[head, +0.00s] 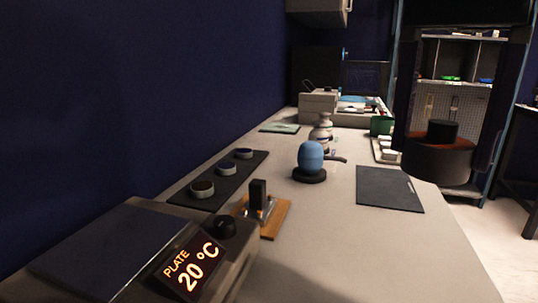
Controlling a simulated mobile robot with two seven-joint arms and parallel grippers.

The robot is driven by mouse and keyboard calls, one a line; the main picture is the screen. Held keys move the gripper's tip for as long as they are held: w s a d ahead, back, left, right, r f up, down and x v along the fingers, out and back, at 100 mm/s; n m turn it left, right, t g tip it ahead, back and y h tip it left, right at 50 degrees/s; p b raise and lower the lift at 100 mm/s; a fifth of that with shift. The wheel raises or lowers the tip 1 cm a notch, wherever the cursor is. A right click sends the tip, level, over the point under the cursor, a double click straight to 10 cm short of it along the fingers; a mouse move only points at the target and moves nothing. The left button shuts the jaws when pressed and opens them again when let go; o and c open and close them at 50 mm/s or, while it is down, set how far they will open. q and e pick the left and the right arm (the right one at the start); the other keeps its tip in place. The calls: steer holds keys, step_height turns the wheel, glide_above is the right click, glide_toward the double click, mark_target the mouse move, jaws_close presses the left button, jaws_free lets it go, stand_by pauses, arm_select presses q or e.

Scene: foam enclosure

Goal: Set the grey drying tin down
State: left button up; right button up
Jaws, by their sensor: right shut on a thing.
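A dark round body with a smaller black cylinder on top hangs at the right, beyond the right edge of the bench. I take it as my right gripper (437,157), seen from its wrist side. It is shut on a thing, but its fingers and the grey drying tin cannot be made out. A flat dark mat (390,192) lies on the bench just left of it. My left gripper is not in view.
A hotplate (110,245) reading 20 °C fills the near left. A wooden board (275,217) with a metal and black device stands behind it. A blue domed object (311,156) stands mid-bench. A scale-like box and a green container (381,126) are farther back. The near right bench is clear.

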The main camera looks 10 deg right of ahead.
steer(key=s+a+r+n+p, duration=0.1)
steer(key=r+n+p, duration=0.3)
steer(key=r+p, duration=1.1)
steer(key=s+a+r+n+p, duration=0.2)
steer(key=s+r+n+p, duration=0.1)
steer(key=r+p, duration=1.3)
steer(key=s+a+r+n+p, duration=0.1)
steer(key=s+r+n+p, duration=0.2)
steer(key=r+p, duration=1.3)
steer(key=n+p, duration=0.1)
steer(key=p, duration=0.2)
steer(key=shift+s+a+n, duration=0.3)
steer(key=shift+s, duration=0.1)
steer(key=shift+f, duration=0.1)
